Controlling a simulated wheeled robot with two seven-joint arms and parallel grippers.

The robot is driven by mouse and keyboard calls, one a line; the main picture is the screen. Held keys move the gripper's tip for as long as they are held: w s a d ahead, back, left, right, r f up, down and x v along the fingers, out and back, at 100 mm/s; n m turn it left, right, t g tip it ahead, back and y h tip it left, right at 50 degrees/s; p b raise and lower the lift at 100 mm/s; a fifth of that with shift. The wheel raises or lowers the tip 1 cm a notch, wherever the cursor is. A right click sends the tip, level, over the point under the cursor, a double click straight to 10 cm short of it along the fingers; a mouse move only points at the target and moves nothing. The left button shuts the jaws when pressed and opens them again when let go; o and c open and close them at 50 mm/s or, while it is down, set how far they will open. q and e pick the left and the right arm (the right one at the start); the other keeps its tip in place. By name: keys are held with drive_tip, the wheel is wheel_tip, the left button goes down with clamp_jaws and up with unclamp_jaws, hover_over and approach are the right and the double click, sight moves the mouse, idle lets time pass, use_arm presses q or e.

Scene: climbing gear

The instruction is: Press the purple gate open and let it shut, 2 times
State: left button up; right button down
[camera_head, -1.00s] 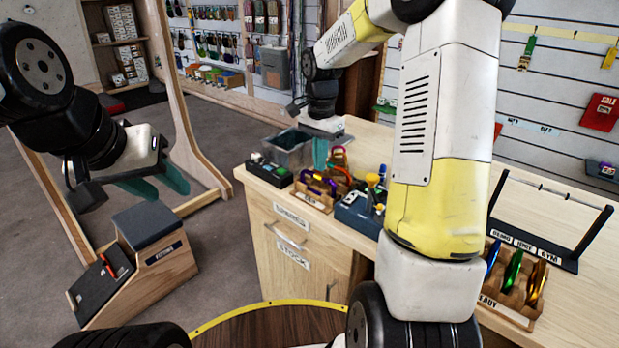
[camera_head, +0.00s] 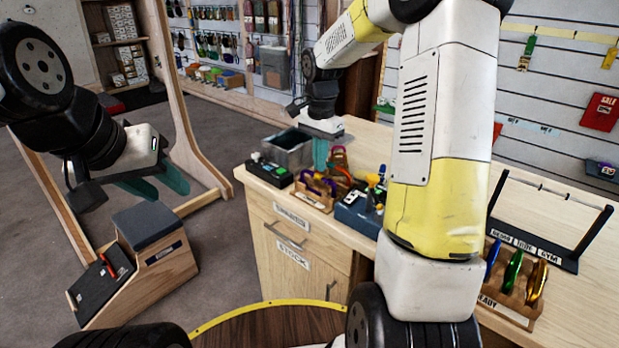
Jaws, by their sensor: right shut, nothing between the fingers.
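The purple carabiner (camera_head: 313,181) stands in a small wooden rack (camera_head: 314,199) near the left end of the counter, beside red and orange ones. Its gate is too small to make out. My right gripper (camera_head: 320,166) points down just behind and above the rack. Its teal fingers are shut and empty, and their tips are partly hidden by the carabiners. I cannot tell whether they touch the purple carabiner. My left gripper (camera_head: 160,187) hangs at the left, away from the counter, with its two teal fingers apart and nothing between them.
A grey bin (camera_head: 289,148) and a black tray (camera_head: 271,171) stand left of the rack. A blue box (camera_head: 357,217) of small tools is at its right. My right forearm hides the middle counter. A rack of colored carabiners (camera_head: 513,294) stands front right. A wooden step (camera_head: 158,257) is on the floor.

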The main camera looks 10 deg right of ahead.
drive_tip(key=shift+f, duration=0.25)
drive_tip(key=shift+f, duration=1.05)
drive_tip(key=shift+r, duration=3.55)
drive_tip(key=shift+s+r, duration=0.2)
drive_tip(key=s+r+n+t, duration=0.2)
drive_tip(key=s+n, duration=0.1)
drive_tip(key=s, duration=0.5)
drive_tip(key=s+a+r+n+t+y, duration=0.1)
drive_tip(key=s+r+n+t, duration=0.1)
drive_tip(key=s, duration=0.6)
drive_tip(key=s+a+r+n+t+y, duration=0.1)
drive_tip(key=s+r+n+t, duration=0.1)
drive_tip(key=s+n, duration=0.4)
drive_tip(key=shift+s+r, duration=0.9)
drive_tip(key=shift+s, duration=0.05)
